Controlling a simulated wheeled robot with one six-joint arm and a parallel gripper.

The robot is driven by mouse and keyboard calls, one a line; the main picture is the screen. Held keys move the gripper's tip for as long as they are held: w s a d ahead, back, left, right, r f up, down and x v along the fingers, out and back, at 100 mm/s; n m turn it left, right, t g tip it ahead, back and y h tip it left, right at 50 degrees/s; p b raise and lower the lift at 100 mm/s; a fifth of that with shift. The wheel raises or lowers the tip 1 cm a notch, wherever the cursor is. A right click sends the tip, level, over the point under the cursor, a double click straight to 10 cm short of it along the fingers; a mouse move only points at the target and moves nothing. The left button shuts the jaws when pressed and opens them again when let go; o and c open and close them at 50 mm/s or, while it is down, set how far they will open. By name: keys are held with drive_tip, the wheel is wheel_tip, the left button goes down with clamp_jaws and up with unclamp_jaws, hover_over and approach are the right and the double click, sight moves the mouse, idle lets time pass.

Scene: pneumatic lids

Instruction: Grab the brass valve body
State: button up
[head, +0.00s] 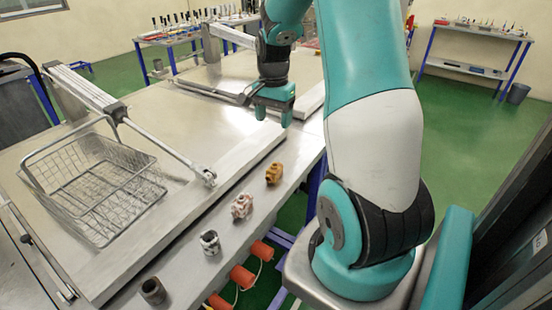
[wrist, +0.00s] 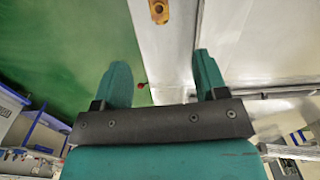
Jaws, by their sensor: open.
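The brass valve body (head: 274,174) is a small golden-brown fitting. In the head view it is the farthest of a row of parts on the steel ledge along the bench's front edge. In the wrist view the brass valve body (wrist: 159,11) shows at the top edge, partly cut off, beyond the fingertips. My gripper (head: 273,108) is open and empty, above the bench and farther back than the brass part. In the wrist view its two teal fingers (wrist: 164,75) stand wide apart with nothing between them.
A pinkish fitting (head: 242,206), a grey-white fitting (head: 210,243) and a dark brown ring-shaped part (head: 153,291) stand along the same ledge. A wire basket (head: 92,178) sits on the steel lid to the left. Orange cylinders (head: 243,277) hang below the ledge.

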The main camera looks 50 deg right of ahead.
sight(274, 165)
drive_tip(key=f+p, duration=0.1)
drive_tip(key=f, duration=0.3)
drive_tip(key=f+p, duration=0.1)
drive_tip(key=f, duration=0.3)
drive_tip(key=f+p, duration=0.1)
drive_tip(key=f, duration=0.2)
drive_tip(key=shift+s+d+f, duration=0.2)
drive_tip(key=shift+d+f, duration=0.2)
drive_tip(key=shift+a+f+p, duration=0.2)
drive_tip(key=shift+f+p, duration=0.6)
drive_tip(key=shift+p, duration=0.05)
drive_tip(key=shift+w+a+f+p, duration=0.15)
drive_tip(key=shift+f+p, duration=0.7)
drive_tip(key=shift+f, duration=1.2)
clamp_jaws()
drive_tip(key=shift+r, duration=0.1)
